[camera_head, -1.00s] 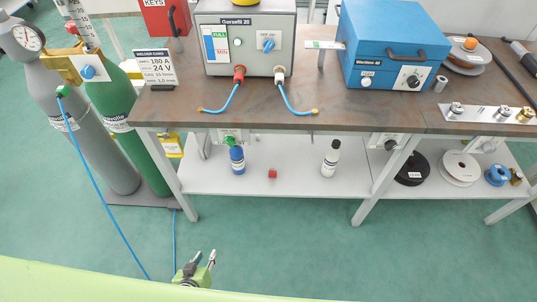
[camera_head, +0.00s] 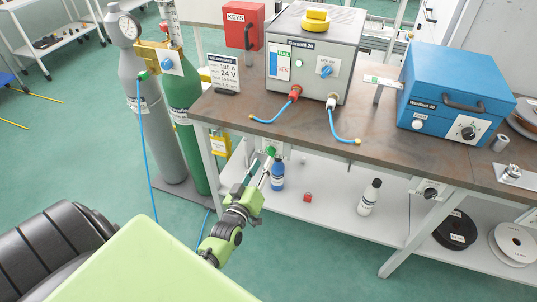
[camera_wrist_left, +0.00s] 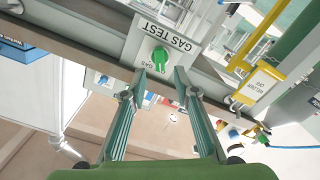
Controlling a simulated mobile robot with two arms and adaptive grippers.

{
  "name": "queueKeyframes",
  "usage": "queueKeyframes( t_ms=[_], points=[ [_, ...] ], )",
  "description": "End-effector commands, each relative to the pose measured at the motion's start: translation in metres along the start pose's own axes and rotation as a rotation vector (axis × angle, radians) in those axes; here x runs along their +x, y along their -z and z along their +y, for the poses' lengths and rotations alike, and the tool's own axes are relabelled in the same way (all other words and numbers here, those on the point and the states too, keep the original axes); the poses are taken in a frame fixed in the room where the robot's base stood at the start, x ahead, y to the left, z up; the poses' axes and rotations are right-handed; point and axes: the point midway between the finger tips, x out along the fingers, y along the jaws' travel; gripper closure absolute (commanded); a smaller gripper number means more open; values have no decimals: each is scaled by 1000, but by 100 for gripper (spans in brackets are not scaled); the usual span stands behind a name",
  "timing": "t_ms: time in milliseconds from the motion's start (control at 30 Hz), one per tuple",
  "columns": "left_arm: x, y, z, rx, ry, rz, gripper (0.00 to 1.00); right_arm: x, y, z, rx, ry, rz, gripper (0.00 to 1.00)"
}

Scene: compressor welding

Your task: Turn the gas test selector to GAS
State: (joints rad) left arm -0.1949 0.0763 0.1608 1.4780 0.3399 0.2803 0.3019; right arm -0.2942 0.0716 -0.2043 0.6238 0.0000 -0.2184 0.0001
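The gas test selector (camera_wrist_left: 160,57) is a green knob on a pale plate (camera_wrist_left: 183,38) marked GAS TEST, upside down in the left wrist view. A small GAS label shows beside the knob. In the head view the selector (camera_head: 271,151) is under the front edge of the workbench. My left gripper (camera_head: 260,166) reaches up to it from the front. In the left wrist view its fingers (camera_wrist_left: 157,76) are apart, with the tips close to the knob, one to each side of it. I cannot tell whether they touch it. My right gripper is not in view.
A lower shelf (camera_head: 330,205) holds a blue bottle (camera_head: 278,175) and a white bottle (camera_head: 369,198). Gas cylinders (camera_head: 188,135) stand left. A yellow lockout tag (camera_head: 220,145) hangs nearby.

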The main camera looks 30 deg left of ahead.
Motion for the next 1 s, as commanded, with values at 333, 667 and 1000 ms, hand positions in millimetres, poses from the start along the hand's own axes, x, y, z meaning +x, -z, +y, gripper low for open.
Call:
queueKeyframes(
  t_ms=[333, 667, 1000],
  points=[
    [50, 0, 0, 0, -1, 0, 72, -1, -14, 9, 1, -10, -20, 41],
    [55, -1, 0, 0, 0, -1, 72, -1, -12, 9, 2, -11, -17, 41],
    [55, 0, 0, 1, 0, 0, 100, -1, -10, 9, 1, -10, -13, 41]
  ],
)
